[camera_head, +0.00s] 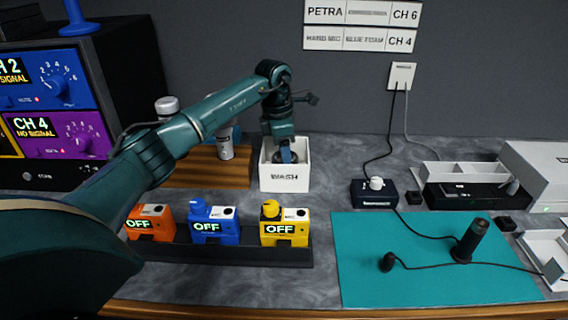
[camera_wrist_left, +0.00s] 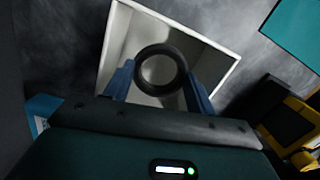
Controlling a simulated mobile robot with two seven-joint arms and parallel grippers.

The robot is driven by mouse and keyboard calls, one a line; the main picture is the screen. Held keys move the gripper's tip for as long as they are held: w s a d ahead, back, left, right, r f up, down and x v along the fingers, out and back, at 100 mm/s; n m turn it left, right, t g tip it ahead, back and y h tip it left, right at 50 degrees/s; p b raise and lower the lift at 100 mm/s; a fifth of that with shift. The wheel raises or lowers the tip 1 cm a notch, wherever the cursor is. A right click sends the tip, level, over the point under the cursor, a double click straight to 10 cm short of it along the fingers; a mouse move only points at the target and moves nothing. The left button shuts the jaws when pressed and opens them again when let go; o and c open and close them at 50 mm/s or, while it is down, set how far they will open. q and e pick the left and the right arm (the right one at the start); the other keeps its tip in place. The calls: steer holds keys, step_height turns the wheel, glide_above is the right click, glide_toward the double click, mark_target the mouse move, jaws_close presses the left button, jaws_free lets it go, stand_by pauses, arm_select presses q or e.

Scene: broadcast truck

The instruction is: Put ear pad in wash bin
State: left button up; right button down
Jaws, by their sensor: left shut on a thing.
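The wash bin (camera_head: 284,184) is a white open box labelled WASH, standing on the grey counter. It also shows in the left wrist view (camera_wrist_left: 212,49). My left gripper (camera_head: 288,156) points down at the bin's opening in the head view. In the left wrist view its two blue fingers (camera_wrist_left: 160,88) are shut on a dark ring-shaped ear pad (camera_wrist_left: 161,50). The ear pad shows against the bin's inside. How far it is from the bin floor I cannot tell. In the head view the gripper partly hides the ear pad. My right gripper is not in view.
Orange (camera_head: 151,222), blue (camera_head: 213,224) and yellow (camera_head: 285,226) packs marked OFF stand in a dark rack in front of the bin. A wooden board (camera_head: 200,175) lies left of the bin. A teal mat (camera_head: 430,285) with a microphone (camera_head: 470,240) is to the right.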

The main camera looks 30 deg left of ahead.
arm_select(q)
steer(key=shift+f, duration=1.85)
steer(key=shift+f, duration=0.1)
steer(key=shift+f, duration=0.1)
steer(key=o, duration=0.7)
step_height(320, 180, up, 12)
steer(key=a, duration=0.1)
steer(key=shift+s, duration=0.45)
